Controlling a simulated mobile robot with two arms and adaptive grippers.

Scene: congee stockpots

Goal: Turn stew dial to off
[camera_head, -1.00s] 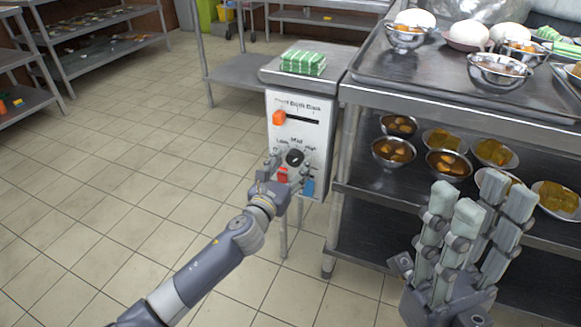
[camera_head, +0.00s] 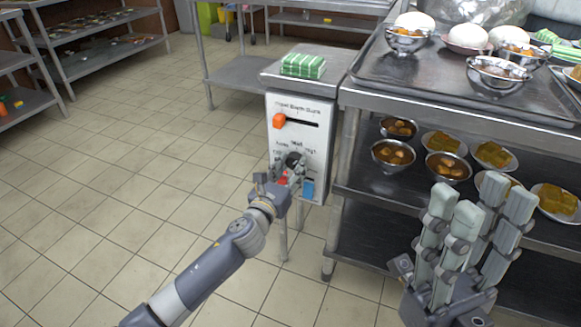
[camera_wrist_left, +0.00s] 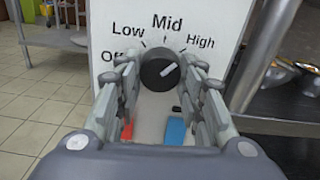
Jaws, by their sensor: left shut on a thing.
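The stew dial (camera_wrist_left: 160,69) is a round black knob with a white pointer line on a white control panel (camera_head: 312,137). The labels Off, Low, Mid and High curve around it from left to right. Its pointer slants up and right, toward High. My left gripper (camera_wrist_left: 162,78) is shut on the dial, with fingers on its left and right sides. In the head view my left gripper (camera_head: 291,168) covers much of the dial. My right gripper (camera_head: 480,205) is open and empty, in front of the steel rack.
A folded green striped cloth (camera_head: 303,65) lies on top. The steel rack (camera_head: 450,108) at right holds bowls and plates. Floor at left is clear.

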